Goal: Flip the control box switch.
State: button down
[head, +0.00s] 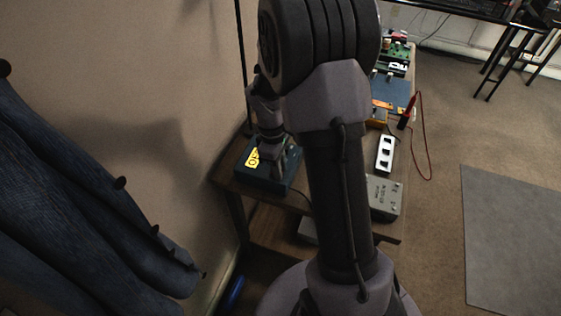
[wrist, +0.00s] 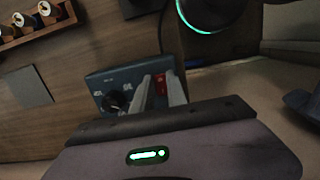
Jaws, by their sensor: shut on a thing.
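The control box is a dark blue box (head: 255,180) with a yellow label, on the left end of the wooden table in the head view. In the wrist view its face (wrist: 98,80) shows a black round knob (wrist: 117,102) and a red switch (wrist: 161,84). My gripper (wrist: 160,77) is at the box, its two pale fingers on either side of the red switch and shut on it. In the head view my gripper (head: 272,152) reaches down onto the box from above. The fingers hide part of the switch, and its position cannot be told.
On the wooden table (head: 232,188) stand a grey metal box (head: 384,198), a white power strip (head: 385,154) and a blue mat (head: 391,91) with a red cable (head: 428,150) beside it. Dark clothes (head: 80,210) hang at the left by the wall. My arm hides the table's middle.

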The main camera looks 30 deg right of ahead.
jog(key=shift+w+a+r+g+h+p, duration=0.15)
jog(key=shift+w+r+g+h+p, duration=0.15)
jog(key=shift+g+h+p, duration=0.6)
jog(key=shift+f+y+p, duration=0.25)
jog(key=shift+y+p, duration=0.05)
jog(key=shift+p, duration=0.05)
jog(key=c, duration=1.3)
grip_release()
jog(key=p+v, duration=0.6)
jog(key=v, duration=1.1)
jog(key=shift+s+a+r, duration=0.1)
jog(key=shift+r, duration=0.1)
